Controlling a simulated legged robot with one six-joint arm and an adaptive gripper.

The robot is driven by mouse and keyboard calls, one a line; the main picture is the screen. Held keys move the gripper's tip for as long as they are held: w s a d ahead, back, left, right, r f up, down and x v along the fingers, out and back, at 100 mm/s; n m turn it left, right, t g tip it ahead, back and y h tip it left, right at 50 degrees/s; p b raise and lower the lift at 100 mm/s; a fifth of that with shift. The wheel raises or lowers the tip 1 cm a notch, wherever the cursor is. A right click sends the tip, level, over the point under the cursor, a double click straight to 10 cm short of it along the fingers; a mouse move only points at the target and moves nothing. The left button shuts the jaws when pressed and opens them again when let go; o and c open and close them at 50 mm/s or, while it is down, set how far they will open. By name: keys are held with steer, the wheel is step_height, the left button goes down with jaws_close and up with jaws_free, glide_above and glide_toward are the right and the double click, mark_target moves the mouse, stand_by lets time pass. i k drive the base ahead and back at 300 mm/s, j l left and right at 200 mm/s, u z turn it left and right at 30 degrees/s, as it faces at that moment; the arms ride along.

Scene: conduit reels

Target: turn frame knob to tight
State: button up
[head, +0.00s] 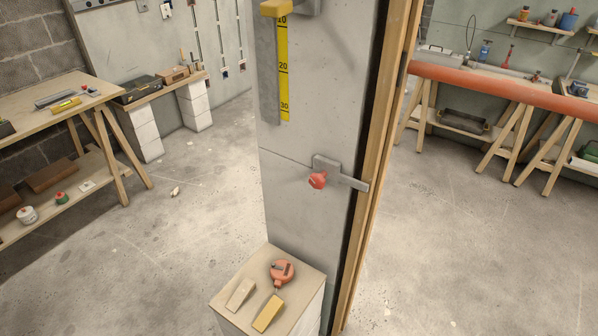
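The red frame knob (317,181) sits on a grey metal bracket (328,165) fixed to the concrete pillar. A flat grey bar (352,182) runs from the bracket to the wooden frame post (379,165) at the right. The knob looks small and lobed; I cannot tell whether it is loose or tight. No gripper shows in this view, and nothing touches the knob.
A yellow scale (283,70) hangs on the pillar (310,120) above. Below stands a block (258,259) with a red round tool (282,271) and two wedges. Workbenches (75,95) stand left; a red pipe (500,87) spans trestles right. Floor between is mostly clear.

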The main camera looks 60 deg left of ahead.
mark_target(316, 181)
steer(key=u, duration=2.15)
steer(key=j+z, duration=0.1)
steer(key=j, duration=0.15)
